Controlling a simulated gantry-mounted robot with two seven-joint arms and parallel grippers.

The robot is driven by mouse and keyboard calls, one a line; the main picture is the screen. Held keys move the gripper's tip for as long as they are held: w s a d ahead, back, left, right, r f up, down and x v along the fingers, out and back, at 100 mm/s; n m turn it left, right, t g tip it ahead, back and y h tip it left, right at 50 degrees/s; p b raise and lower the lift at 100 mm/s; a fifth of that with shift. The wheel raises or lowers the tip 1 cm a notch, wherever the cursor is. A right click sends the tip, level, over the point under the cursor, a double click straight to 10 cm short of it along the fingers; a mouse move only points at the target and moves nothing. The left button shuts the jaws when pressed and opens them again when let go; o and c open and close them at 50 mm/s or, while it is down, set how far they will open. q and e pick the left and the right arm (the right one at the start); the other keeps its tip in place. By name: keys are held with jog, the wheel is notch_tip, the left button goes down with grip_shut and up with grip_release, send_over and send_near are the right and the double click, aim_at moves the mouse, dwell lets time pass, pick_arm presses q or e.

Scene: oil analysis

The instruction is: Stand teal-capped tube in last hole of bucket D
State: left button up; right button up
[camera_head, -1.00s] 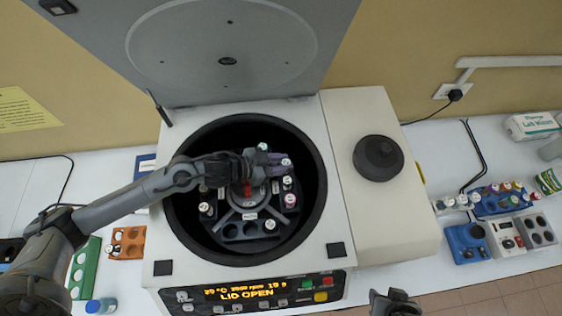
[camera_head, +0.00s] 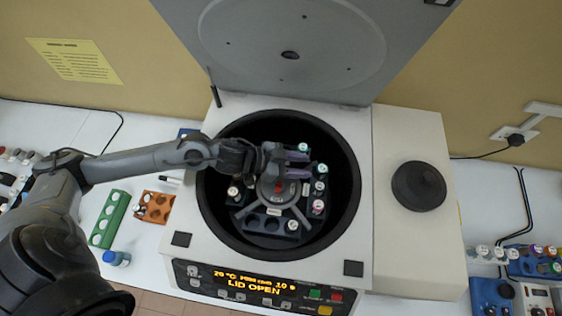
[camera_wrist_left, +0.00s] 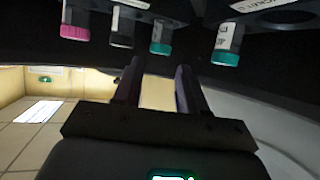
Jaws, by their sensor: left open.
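The centrifuge rotor (camera_head: 279,188) sits in the open bowl, with capped tubes standing in its buckets. A teal-capped tube (camera_head: 303,147) is at the back right; more teal caps (camera_head: 322,168) show in the right-hand bucket. The near bucket (camera_head: 262,233) has empty holes and one capped tube (camera_head: 292,225) at its right end. Bucket letters are too small to read. My left gripper (camera_head: 298,161) is open over the rotor, its fingers beside these tubes. In the left wrist view the gap between its fingers (camera_wrist_left: 159,76) is empty, with two teal caps (camera_wrist_left: 160,48) (camera_wrist_left: 224,58) near them. My right gripper is not in view.
The bowl's dark rim (camera_head: 207,200) surrounds the rotor, and the raised lid (camera_head: 292,55) stands behind. A green rack (camera_head: 109,219) and an orange rack (camera_head: 155,206) lie left of the centrifuge. Blue and white racks stand at the far right.

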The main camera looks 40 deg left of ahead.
pick_arm(q)
jog(key=v, duration=0.4)
jog(key=shift+f, duration=0.15)
jog(key=shift+v, duration=1.05)
